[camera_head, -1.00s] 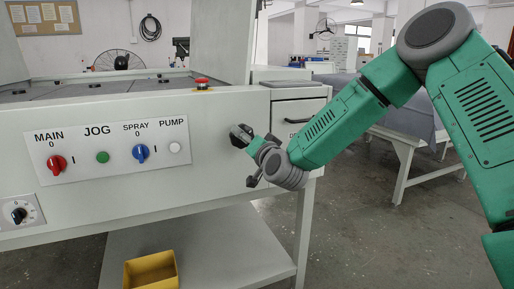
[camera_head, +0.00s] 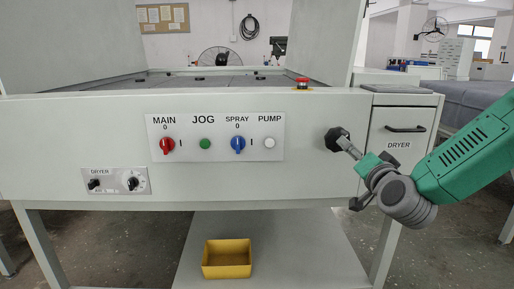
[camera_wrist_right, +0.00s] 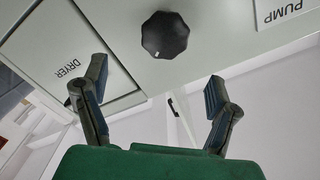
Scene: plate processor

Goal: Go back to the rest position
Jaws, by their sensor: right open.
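My right gripper (camera_head: 352,176) is open and empty in front of the machine's front panel, at the right of the head view. A black lobed knob (camera_head: 337,139) sits on the panel just beyond its upper finger. In the right wrist view the two fingers of the gripper (camera_wrist_right: 156,79) are spread wide. The knob (camera_wrist_right: 165,35) lies ahead of them there, apart from both fingertips. My left gripper is in no view.
The control plate (camera_head: 215,137) carries a red switch, green button, blue switch and white button. A dryer drawer (camera_head: 398,145) with a black handle is beside my right gripper. A red emergency stop (camera_head: 302,83) sits above. A yellow bin (camera_head: 227,272) stands on the lower shelf.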

